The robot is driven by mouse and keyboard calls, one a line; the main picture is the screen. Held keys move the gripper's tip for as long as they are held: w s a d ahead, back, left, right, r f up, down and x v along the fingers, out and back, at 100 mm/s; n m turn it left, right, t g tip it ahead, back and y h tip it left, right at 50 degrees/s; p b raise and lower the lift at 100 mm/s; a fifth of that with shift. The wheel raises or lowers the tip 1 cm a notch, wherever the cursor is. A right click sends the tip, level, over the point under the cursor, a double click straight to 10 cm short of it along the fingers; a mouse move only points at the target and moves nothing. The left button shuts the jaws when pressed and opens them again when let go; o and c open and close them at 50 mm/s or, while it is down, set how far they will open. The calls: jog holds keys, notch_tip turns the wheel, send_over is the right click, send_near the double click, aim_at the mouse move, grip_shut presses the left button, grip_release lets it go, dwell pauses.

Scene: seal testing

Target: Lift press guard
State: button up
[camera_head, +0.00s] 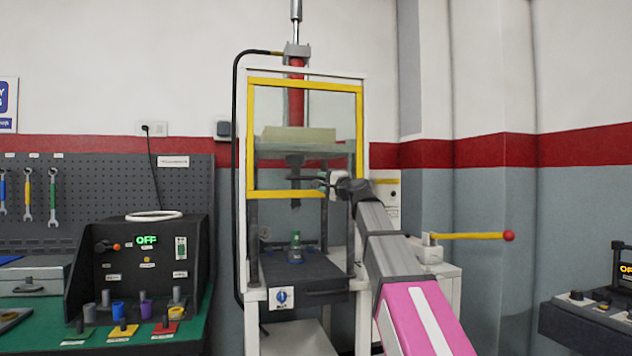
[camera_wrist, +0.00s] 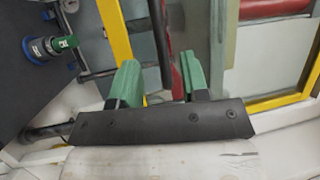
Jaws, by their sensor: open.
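The press guard (camera_head: 251,120) is a clear panel in a yellow frame on the front of the white press. Its lower yellow bar (camera_head: 280,194) is at about mid-height of the press, above the dark press bed. My gripper (camera_head: 325,183) is at the guard's lower right corner. In the wrist view my gripper (camera_wrist: 157,75) has two green-tipped fingers, spread apart. A dark rod of the guard or press (camera_wrist: 160,45) shows between the fingers; I cannot tell whether they touch it. Yellow frame bars (camera_wrist: 113,35) show beside the fingers.
A small fixture with a green part (camera_head: 295,245) stands on the press bed, also in the wrist view (camera_wrist: 62,45). A yellow lever with a red knob (camera_head: 470,236) sticks out right of the press. A bench with a test console (camera_head: 150,260) stands left.

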jog(key=v, duration=0.3)
jog(key=shift+s, duration=0.15)
jog(key=s+d+f+n+g+h, duration=0.1)
jog(key=d+f+n+g+h, duration=0.15)
jog(key=f, duration=1.25)
jog(key=s+d+f+n+g+h, duration=0.1)
jog(key=s+f+g+h, duration=0.15)
jog(key=f, duration=1.25)
jog(key=s+d+f+n+g+h, duration=0.1)
jog(key=d+f+n+g, duration=0.15)
jog(key=f, duration=1.15)
jog(key=s+d+f+n+g+h, duration=0.1)
jog(key=s+d+f+g+h, duration=0.1)
jog(key=s+f, duration=0.5)
jog(key=s+d+f+n+g+h, duration=0.1)
jog(key=s+d+f+g+h, duration=0.1)
jog(key=s+f, duration=0.5)
jog(key=s+d+f+n+g+h, duration=0.1)
jog(key=s+d+f+g, duration=0.3)
jog(key=f, duration=1.1)
jog(key=s+d+h, duration=0.1)
jog(key=s+d, duration=0.1)
jog(key=s, duration=0.1)
jog(key=shift+s+h, duration=0.25)
jog(key=shift+h, duration=0.05)
